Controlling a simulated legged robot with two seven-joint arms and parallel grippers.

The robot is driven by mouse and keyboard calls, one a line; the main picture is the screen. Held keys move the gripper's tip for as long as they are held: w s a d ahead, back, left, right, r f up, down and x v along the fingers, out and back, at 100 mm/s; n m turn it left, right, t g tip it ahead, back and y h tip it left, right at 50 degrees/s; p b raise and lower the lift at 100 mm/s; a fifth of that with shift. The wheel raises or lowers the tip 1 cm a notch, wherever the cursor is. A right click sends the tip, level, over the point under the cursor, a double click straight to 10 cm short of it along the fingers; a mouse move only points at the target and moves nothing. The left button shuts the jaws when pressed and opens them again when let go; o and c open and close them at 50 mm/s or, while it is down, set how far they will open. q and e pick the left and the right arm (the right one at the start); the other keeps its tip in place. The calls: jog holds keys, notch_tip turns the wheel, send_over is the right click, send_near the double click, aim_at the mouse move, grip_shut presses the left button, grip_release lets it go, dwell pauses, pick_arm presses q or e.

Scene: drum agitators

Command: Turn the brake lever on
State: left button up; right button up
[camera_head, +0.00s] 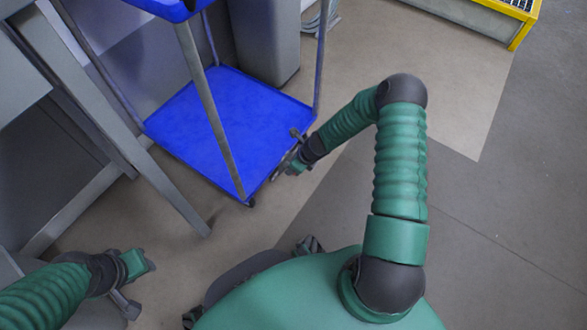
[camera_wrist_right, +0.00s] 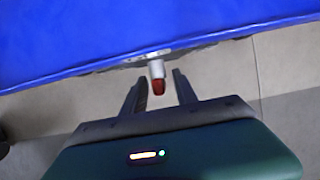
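The brake lever (camera_wrist_right: 158,87) shows in the right wrist view as a small red piece below a pale grey part at the edge of the blue cart shelf (camera_wrist_right: 110,35). My right gripper (camera_wrist_right: 160,80) is open, with one finger on each side of the lever; whether either finger touches it I cannot tell. In the head view my right gripper (camera_head: 284,165) is at the right front edge of the cart's lower shelf (camera_head: 235,120), and the lever cannot be made out there.
Grey cart posts (camera_head: 210,110) rise from the blue shelf. A grey metal frame (camera_head: 110,110) stands close on the left. A grey cabinet (camera_head: 265,40) is behind the cart. A yellow-edged platform (camera_head: 524,25) is at the far right. The floor to the right is clear.

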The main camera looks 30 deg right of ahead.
jog(key=shift+c, duration=0.2)
grip_shut()
dwell(0.3)
jog(key=shift+s+a+f+t+h+b, duration=0.15)
jog(key=shift+t+h+b, duration=0.25)
jog(key=shift+h+b, duration=0.4)
jog(key=shift+s+a+f+n+t+h+b, duration=0.1)
jog(key=shift+a+f+n+t+h, duration=0.2)
jog(key=shift+n+t+h, duration=0.95)
jog(key=shift+s+a+f+n+t+h+b, duration=0.1)
jog(key=shift+s+a+f+n+t+h, duration=0.15)
jog(key=shift+t+h, duration=1.95)
jog(key=shift+a+f+n+t+h+b, duration=0.2)
jog(key=shift+n+t+h, duration=0.45)
jog(key=shift+h, duration=2.3)
jog(key=shift+n, duration=0.25)
